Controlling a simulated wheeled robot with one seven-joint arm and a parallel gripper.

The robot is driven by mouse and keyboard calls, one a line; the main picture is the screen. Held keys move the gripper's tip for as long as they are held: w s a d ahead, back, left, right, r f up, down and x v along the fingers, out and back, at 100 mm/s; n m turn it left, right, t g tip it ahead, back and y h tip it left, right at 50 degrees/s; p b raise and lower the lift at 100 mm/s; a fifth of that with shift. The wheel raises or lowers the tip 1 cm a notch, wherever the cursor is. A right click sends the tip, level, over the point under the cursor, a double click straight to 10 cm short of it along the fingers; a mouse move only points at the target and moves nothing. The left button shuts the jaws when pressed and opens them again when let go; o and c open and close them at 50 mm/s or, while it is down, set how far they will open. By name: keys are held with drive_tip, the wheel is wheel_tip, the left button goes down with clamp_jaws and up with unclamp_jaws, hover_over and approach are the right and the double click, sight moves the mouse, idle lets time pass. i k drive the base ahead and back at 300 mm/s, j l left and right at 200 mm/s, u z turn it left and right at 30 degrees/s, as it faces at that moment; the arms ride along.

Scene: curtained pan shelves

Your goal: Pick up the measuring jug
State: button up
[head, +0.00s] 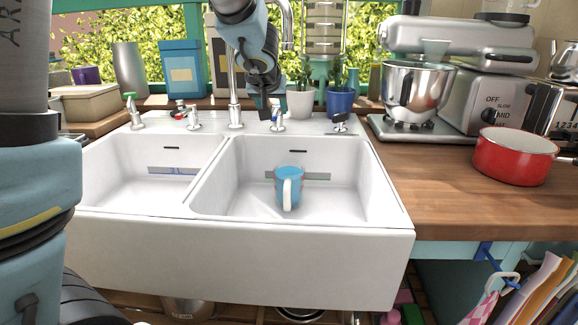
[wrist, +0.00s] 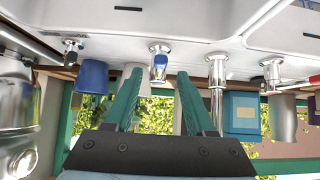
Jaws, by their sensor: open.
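The measuring jug (head: 287,174) is blue with a pale handle facing the front. It stands upright in the right basin of the white double sink (head: 250,262), near the middle of the basin floor. My gripper (head: 267,110) is at the sink's back edge, above and behind the jug and apart from it. In the wrist view my gripper (wrist: 157,88) shows two teal fingers spread wide with nothing between them. The jug is not in the wrist view, which looks upside down at the back ledge and taps.
Taps (head: 235,85) line the sink's back ledge. A white pot (head: 300,104) and a blue pot (head: 340,100) stand behind my gripper. A red pan (head: 513,158) and a stand mixer (head: 420,85) are on the right counter. The left basin (head: 155,170) is empty.

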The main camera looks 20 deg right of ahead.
sight(288, 172)
drive_tip(key=k+j, duration=0.75)
drive_tip(key=k, duration=0.15)
